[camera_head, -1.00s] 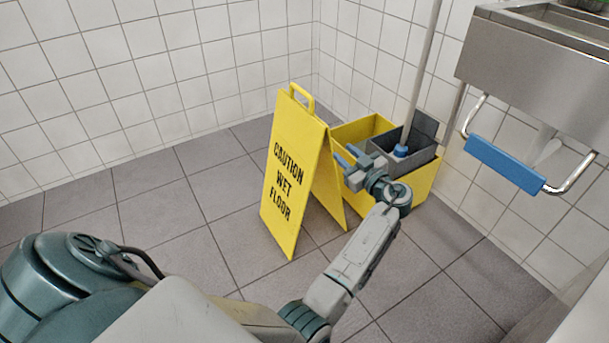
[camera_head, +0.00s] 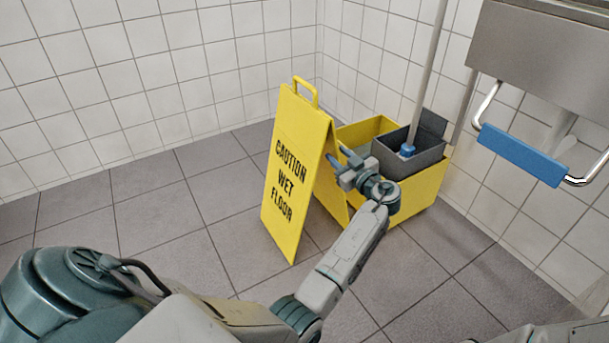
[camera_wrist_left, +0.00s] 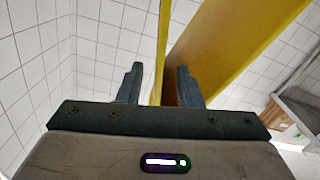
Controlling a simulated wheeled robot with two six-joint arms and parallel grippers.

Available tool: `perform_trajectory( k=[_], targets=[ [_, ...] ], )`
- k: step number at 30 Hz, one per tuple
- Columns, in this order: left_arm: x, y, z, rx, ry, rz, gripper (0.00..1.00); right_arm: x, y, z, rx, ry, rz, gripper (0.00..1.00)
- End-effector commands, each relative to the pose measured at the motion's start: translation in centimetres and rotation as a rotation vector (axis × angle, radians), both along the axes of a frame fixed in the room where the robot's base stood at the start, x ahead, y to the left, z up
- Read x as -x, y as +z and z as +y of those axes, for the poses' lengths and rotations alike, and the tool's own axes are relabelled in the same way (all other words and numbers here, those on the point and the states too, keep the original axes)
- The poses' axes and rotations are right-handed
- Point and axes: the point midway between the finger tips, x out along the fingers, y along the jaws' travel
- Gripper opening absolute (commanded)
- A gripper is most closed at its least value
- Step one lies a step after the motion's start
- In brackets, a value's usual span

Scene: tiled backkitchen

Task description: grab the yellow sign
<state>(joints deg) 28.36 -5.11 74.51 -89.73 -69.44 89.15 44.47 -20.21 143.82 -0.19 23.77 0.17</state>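The yellow sign (camera_head: 289,165) stands upright as an open A-frame on the tiled floor, with "CAUTION WET FLOOR" on its front panel and a handle loop on top. My left gripper (camera_head: 338,158) is open at the right side of the sign, close to the front panel's right edge. In the left wrist view the left gripper (camera_wrist_left: 158,85) has its two fingers apart, and the yellow sign (camera_wrist_left: 215,50) rises beyond and between them. I cannot tell whether a finger touches it. My right gripper is not in view.
A yellow mop bucket (camera_head: 415,200) with a grey wringer (camera_head: 425,150) and a mop handle (camera_head: 430,65) stands just right of the sign. A steel sink unit (camera_head: 545,55) with a blue-gripped rail (camera_head: 522,155) is at the right. Floor left of the sign is clear.

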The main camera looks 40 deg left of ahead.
Motion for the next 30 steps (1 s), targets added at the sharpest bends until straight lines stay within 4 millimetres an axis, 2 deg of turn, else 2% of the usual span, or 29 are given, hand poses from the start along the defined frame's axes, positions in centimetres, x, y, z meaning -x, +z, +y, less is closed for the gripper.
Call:
perform_trajectory(
  k=[8,16,23,28,30],
  targets=[
    [-0.7,-0.1,1.6,-0.001,0.001,-0.002,0.33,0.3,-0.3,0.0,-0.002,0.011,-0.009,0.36],
    [-2.2,-0.1,5.1,-0.002,0.001,-0.001,0.33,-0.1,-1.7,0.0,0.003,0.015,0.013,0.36],
    [-2.3,0.0,5.3,0.001,0.000,-0.001,0.33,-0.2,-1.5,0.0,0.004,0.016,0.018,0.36],
    [-2.3,0.0,5.3,0.001,0.000,-0.001,0.01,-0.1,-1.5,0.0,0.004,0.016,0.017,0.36],
    [-2.3,0.0,5.3,0.001,0.000,-0.001,0.00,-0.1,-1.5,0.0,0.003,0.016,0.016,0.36]
  ],
)
